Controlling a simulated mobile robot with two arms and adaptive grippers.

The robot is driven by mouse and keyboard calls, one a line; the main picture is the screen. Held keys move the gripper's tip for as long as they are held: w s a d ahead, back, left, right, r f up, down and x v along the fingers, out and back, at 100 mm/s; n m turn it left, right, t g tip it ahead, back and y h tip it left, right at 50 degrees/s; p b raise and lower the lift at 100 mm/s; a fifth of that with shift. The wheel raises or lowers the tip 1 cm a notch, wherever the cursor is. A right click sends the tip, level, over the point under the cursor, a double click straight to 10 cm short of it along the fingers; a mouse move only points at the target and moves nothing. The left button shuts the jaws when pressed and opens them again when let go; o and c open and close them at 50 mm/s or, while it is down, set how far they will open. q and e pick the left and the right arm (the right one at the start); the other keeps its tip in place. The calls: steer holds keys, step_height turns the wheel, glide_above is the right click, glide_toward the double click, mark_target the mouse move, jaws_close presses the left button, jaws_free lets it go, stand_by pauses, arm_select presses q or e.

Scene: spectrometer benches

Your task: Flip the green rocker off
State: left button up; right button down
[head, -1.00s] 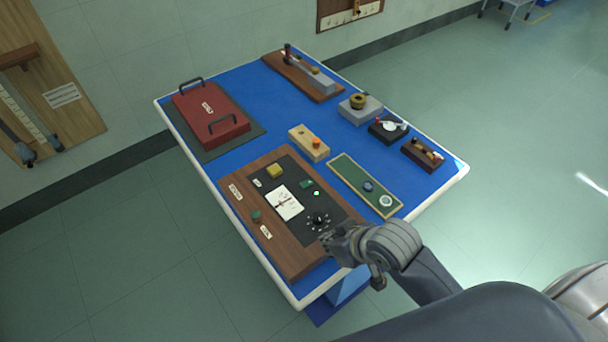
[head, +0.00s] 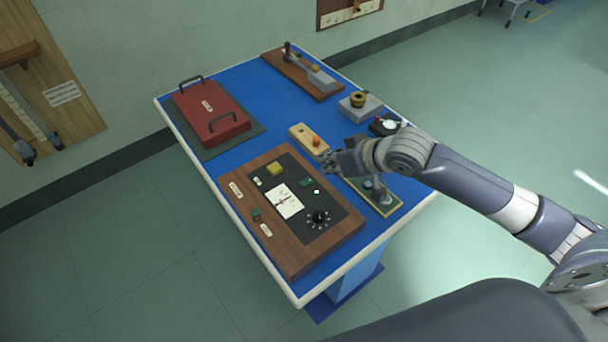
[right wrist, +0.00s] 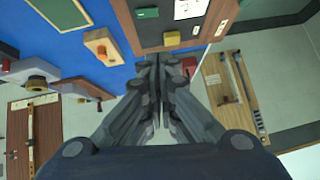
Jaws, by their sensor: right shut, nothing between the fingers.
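The green rocker (head: 306,182) is a small green switch on the dark panel of a wooden instrument board (head: 298,257). A small bright green lamp (head: 317,192) glows beside it. The rocker also shows near the top of the right wrist view (right wrist: 147,13). My right gripper (head: 330,167) is shut and empty. In the head view it hangs just up and right of the rocker, by the board's corner, apart from the rocker. Its closed fingers (right wrist: 155,62) point toward the board in the right wrist view. My left gripper is not in view.
On the same panel are a yellow block (head: 275,170), a white meter (head: 287,202) and a black knob (head: 320,217). A wooden block with an orange button (head: 308,141) and a green board (head: 384,207) lie close to my gripper. A red case (head: 209,113) stands farther left.

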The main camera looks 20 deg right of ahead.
steer(key=p, duration=0.2)
glide_above(304, 184)
steer(key=f, duration=0.6)
steer(key=shift+d+f, duration=0.25)
steer(key=shift+f, duration=0.15)
steer(key=shift+a+f+p, duration=0.2)
steer(key=shift+f+p, duration=0.2)
steer(key=shift+f, duration=0.85)
steer(key=shift+s+f, duration=0.1)
steer(key=shift+f, duration=0.75)
